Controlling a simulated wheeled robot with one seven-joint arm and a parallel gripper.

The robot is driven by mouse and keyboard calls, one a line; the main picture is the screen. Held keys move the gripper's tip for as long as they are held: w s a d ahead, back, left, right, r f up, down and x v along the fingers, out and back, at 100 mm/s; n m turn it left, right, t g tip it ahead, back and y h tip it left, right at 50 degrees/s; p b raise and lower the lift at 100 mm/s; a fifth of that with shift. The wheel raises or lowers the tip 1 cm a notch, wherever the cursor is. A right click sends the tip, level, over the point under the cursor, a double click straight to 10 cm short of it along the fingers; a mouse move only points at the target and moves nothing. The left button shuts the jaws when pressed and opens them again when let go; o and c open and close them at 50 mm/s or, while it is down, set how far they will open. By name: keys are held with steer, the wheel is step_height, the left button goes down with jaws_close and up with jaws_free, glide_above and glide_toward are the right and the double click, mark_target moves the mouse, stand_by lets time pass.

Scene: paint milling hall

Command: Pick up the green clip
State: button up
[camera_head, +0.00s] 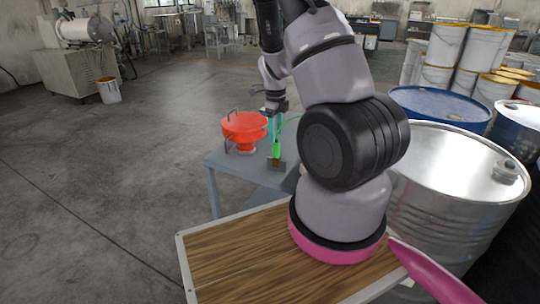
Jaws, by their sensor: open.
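A small bright green piece (277,150), which looks like the green clip, is on the grey table, to the right of a red bowl-like vessel. A thin green strand rises from near it to the right. My gripper (274,108) hangs from my arm above the green piece, at the back of the table. It is open, though its fingers are small and hard to make out. I see nothing held in it. A teal upright thing (274,125) shows between my gripper and the green piece. Whether they touch cannot be told.
The red vessel (244,129) with handles stands on the grey table (232,168), close to my gripper. A small brown block (277,163) lies below the green piece. Large metal drums (445,190) stand close on the right, with stacked buckets (463,50) behind.

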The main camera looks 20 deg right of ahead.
mark_target(276, 141)
step_height(276, 141, down, 5)
steer(key=shift+r, duration=0.15)
steer(key=shift+s+f, duration=0.15)
steer(key=shift+f, duration=1.2)
steer(key=shift+s+f, duration=0.15)
steer(key=shift+f, duration=1.15)
jaws_close()
